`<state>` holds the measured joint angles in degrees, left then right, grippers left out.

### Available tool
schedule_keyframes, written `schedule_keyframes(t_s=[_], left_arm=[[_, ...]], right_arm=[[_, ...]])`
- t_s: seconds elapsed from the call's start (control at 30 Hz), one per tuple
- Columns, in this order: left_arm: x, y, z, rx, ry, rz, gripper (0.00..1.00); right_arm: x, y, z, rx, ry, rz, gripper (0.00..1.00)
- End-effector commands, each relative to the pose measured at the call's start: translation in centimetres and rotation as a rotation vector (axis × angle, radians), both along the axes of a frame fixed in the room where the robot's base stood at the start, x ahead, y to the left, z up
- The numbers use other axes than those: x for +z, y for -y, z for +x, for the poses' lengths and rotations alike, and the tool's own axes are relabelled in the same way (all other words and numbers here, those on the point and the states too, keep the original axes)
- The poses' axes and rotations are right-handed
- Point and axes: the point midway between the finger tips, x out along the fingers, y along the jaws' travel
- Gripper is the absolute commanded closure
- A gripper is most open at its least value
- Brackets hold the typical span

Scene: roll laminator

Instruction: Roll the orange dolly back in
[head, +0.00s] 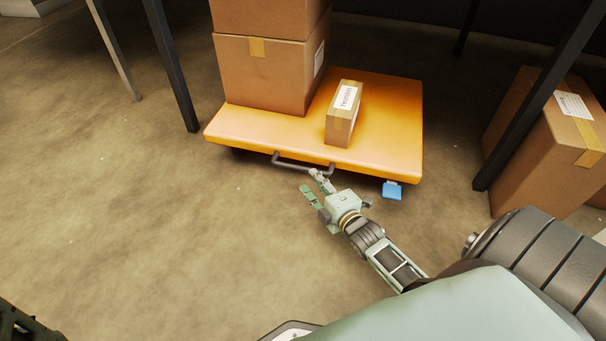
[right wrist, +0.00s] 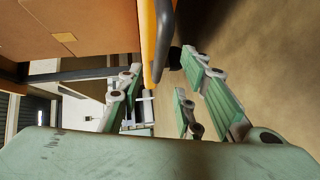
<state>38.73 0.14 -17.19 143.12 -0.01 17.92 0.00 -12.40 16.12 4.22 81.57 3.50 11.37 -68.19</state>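The orange dolly (head: 385,125) stands on the floor partly under a table frame, with its dark bar handle (head: 290,163) on the near edge. A blue pedal (head: 392,190) sticks out below that edge, right of the handle. My right gripper (head: 312,183) is open with its fingers spread, just in front of the handle's right end. In the right wrist view the handle (right wrist: 164,40) and the dolly's orange edge (right wrist: 148,45) show beyond and between the open fingers; I see no grip on it. Only a dark piece at the lower left corner may be my left gripper (head: 22,325).
Large cardboard boxes (head: 262,80) are stacked on the dolly's left, and a small labelled box (head: 343,115) stands near its middle. Dark table legs (head: 172,65) rise left and right (head: 520,120) of it. Another box (head: 560,135) stands at right. The floor at left is clear.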

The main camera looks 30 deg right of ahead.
Motion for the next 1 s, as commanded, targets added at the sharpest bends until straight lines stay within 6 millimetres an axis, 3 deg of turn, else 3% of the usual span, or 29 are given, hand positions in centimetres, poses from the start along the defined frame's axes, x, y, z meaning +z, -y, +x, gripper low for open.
schedule_keyframes(t_s=[0.5,0.9,1.0], left_arm=[[-4.3,0.0,-0.6,0.001,0.016,0.000,0.68],[-4.5,0.0,-0.6,-0.001,0.017,0.001,0.68],[-4.5,0.0,-0.6,-0.001,0.017,0.001,0.68]], right_arm=[[-1.2,0.5,6.7,0.000,0.002,-0.001,0.68],[-1.0,0.5,7.4,0.000,0.000,0.000,0.68],[-1.0,0.5,7.4,0.001,0.000,0.000,0.75]])
